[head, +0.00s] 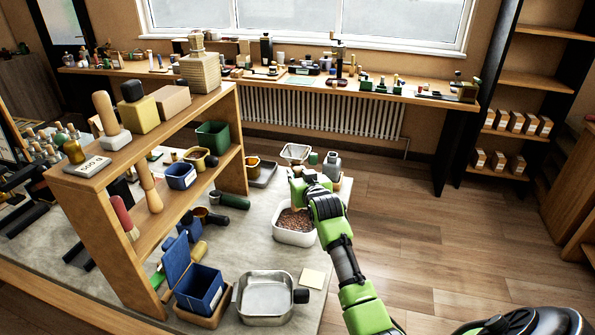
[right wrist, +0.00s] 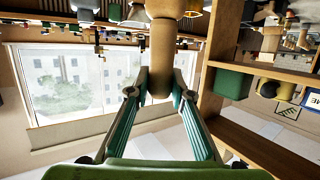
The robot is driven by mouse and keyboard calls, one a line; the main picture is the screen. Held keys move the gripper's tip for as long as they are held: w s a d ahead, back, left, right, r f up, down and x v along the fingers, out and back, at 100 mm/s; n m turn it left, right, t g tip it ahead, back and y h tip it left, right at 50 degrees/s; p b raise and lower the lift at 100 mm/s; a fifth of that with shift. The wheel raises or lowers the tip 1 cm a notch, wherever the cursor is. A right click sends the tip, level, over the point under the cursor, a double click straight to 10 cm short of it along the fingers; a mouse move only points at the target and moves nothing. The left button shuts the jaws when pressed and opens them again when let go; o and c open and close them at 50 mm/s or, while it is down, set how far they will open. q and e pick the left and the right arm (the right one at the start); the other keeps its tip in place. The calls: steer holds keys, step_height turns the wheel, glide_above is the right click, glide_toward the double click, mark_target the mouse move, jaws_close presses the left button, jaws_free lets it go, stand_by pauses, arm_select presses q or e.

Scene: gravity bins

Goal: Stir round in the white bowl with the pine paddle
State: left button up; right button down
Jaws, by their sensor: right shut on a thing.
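The white bowl (head: 296,239) stands on the grey table top and holds brown, grainy contents. My right gripper (head: 312,183) is above the bowl's far side. In the right wrist view the green fingers of this gripper (right wrist: 161,84) are shut on a round, light-wood handle, the pine paddle (right wrist: 162,45). In the head view the gripper and arm hide most of the paddle. I cannot tell whether its lower end touches the contents. My left gripper is not in view.
A metal pan (head: 265,313) and an open blue box (head: 199,290) stand nearer on the table. A wooden shelf (head: 150,240) with bottles and blocks rises at the left. A white wire-like basket (head: 295,153) and a grey bottle (head: 332,164) stand behind my gripper.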

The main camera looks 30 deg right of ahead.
step_height(320, 180, down, 6)
steer(key=b, duration=0.3)
steer(key=shift+r, duration=0.25)
steer(key=shift+f+b, duration=0.65)
steer(key=shift+f, duration=0.55)
steer(key=shift+a, duration=0.1)
